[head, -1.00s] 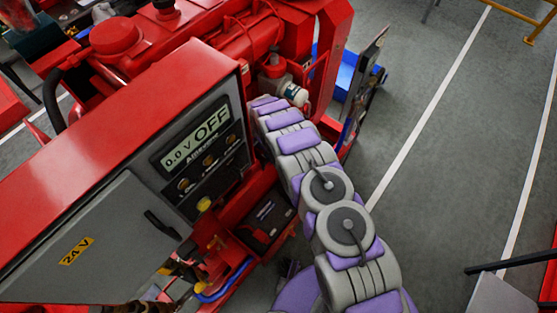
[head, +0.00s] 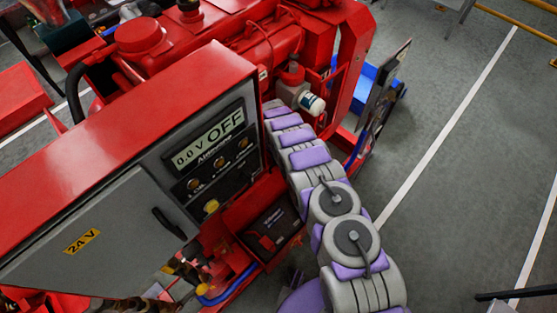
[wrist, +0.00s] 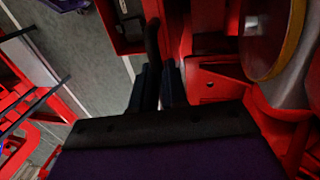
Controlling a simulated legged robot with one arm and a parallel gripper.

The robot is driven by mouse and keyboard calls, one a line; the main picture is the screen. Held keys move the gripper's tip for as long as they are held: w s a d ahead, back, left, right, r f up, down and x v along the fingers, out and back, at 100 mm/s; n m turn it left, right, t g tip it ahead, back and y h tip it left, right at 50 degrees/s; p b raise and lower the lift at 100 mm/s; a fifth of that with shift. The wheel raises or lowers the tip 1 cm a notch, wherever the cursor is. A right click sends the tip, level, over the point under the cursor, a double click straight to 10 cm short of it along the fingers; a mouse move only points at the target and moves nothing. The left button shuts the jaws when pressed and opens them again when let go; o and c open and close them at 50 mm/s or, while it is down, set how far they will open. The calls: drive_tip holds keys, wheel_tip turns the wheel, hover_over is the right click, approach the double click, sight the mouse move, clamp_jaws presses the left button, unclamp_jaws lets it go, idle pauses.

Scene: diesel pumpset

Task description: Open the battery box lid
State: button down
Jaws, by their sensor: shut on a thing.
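In the head view a red box (head: 242,213) sits low beside the grey control cabinet, with a dark, labelled battery-like block (head: 266,232) showing in it. I cannot tell clearly which red panel is its lid. My arm reaches past the right of the cabinet, and its gripper is hidden there. In the wrist view my gripper (wrist: 158,84) is shut on a dark upright bar (wrist: 152,42), which looks like a handle. What the bar joins is unclear. A red-edged dark part (wrist: 124,46) is just left of it.
The control cabinet (head: 95,232) reads 0.0 V OFF and stands close left of my arm. Red engine parts (head: 260,40) and a white-capped filter (head: 312,102) lie beyond. In the wrist view a round yellow-rimmed part (wrist: 278,35) is at right. Grey floor (head: 460,190) is open on the right.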

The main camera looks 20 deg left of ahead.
drive_tip(key=c, duration=1.5)
unclamp_jaws()
drive_tip(key=shift+a+f, duration=0.15)
drive_tip(key=shift+f, duration=0.1)
drive_tip(key=shift+c, duration=0.2)
drive_tip(key=o, duration=0.4)
drive_tip(key=shift+w+a+f, duration=0.15)
drive_tip(key=shift+w+a, duration=0.05)
drive_tip(key=shift+a, duration=0.2)
drive_tip(key=shift+d+r, duration=0.25)
drive_tip(key=shift+d, duration=0.1)
drive_tip(key=shift+s, duration=0.1)
